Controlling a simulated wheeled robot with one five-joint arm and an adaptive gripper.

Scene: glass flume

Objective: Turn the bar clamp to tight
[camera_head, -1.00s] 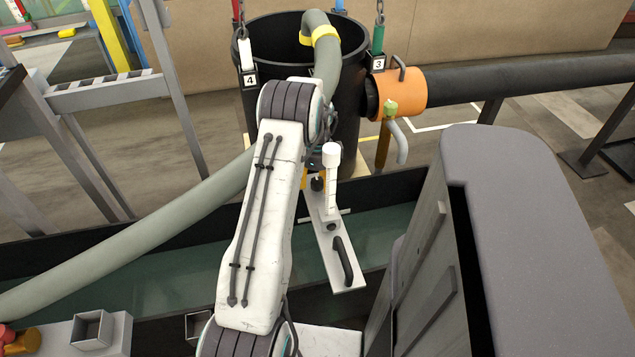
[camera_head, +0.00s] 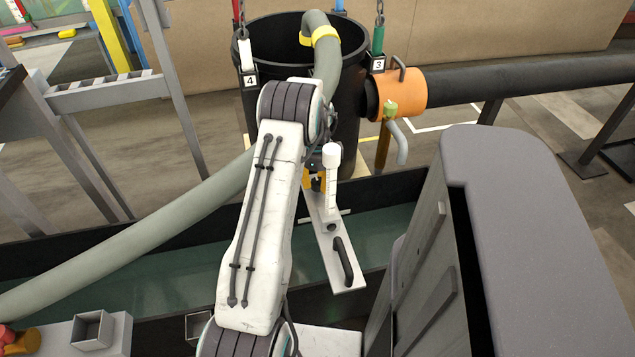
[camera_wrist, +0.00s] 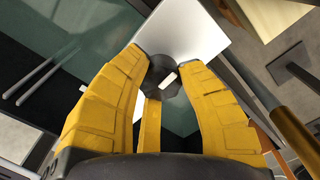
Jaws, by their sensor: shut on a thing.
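The bar clamp's dark round knob (camera_wrist: 157,70) shows in the wrist view, with a pale mark on its face. My gripper (camera_wrist: 164,66) has its yellow fingers closed around this knob. In the head view my gripper (camera_head: 316,180) is at the far end of a white plate (camera_head: 325,240), beside a white post (camera_head: 331,178) with a cylindrical top. My arm and the fingers hide most of the knob there. I cannot tell from the mark how tight the clamp is.
The plate lies over the flume's channel (camera_head: 200,262) and carries a black handle (camera_head: 343,262). A black barrel (camera_head: 262,95) stands behind, with a grey-green hose (camera_head: 150,232) running left. An orange coupling (camera_head: 404,93) on a black pipe (camera_head: 530,75) is to the right.

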